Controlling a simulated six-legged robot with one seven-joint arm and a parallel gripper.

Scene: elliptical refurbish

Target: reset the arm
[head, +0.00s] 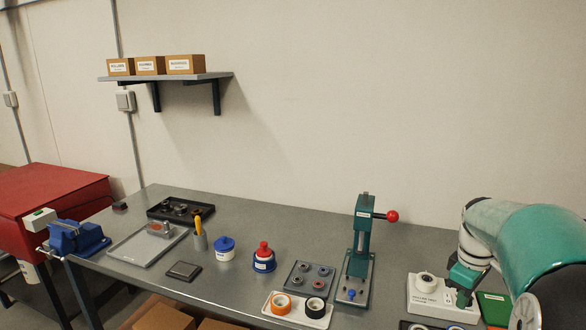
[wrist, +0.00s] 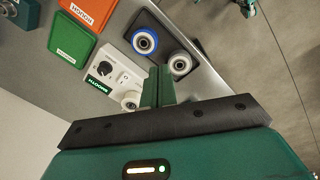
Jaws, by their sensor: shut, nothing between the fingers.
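My arm reaches in from the right in the head view. My gripper (head: 463,298) points down over the right part of the bench, close to a white labelled box (head: 430,297). In the wrist view, my gripper's green fingers (wrist: 158,86) are together with nothing between them. The white box (wrist: 118,72), with a black knob and a white round part, lies just beyond the fingertips there. I cannot tell whether the fingers touch it. My arm hides part of the bench's right end.
The grey bench (head: 330,222) carries a teal press (head: 358,255), a tray with tape rolls (head: 298,309), a blue-lidded jar (head: 224,249) and a blue vise (head: 76,238). In the wrist view, two wheels (wrist: 145,40) sit on a dark tray near a green box (wrist: 72,40) and an orange one (wrist: 92,10).

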